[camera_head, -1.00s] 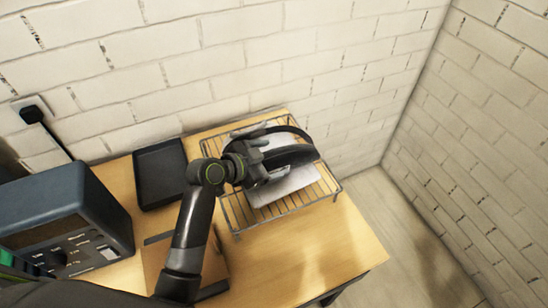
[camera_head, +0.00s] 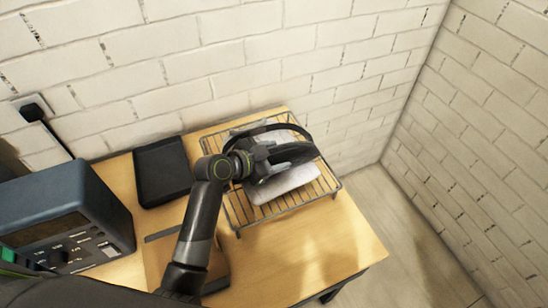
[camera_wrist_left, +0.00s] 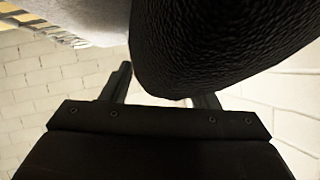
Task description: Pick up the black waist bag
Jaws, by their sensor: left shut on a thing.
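The black waist bag (camera_head: 291,153) is at the wire rack in the head view, with its strap arched over it. It also fills the upper right of the left wrist view (camera_wrist_left: 215,40) as a dark textured bulk. My left gripper (camera_head: 264,158) reaches in from the left and is shut on the bag. The left wrist view shows its two fingers (camera_wrist_left: 160,90) on either side of the bag's lower part. I cannot tell whether the bag is clear of the rack. My right gripper is not in view.
The wire rack (camera_head: 238,219) holds pale folded cloth (camera_head: 283,184) under the bag. A black tray (camera_head: 162,172) and a dark boxy device with knobs (camera_head: 62,211) stand to the left on the wooden table (camera_head: 335,245). Brick walls close the back and right.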

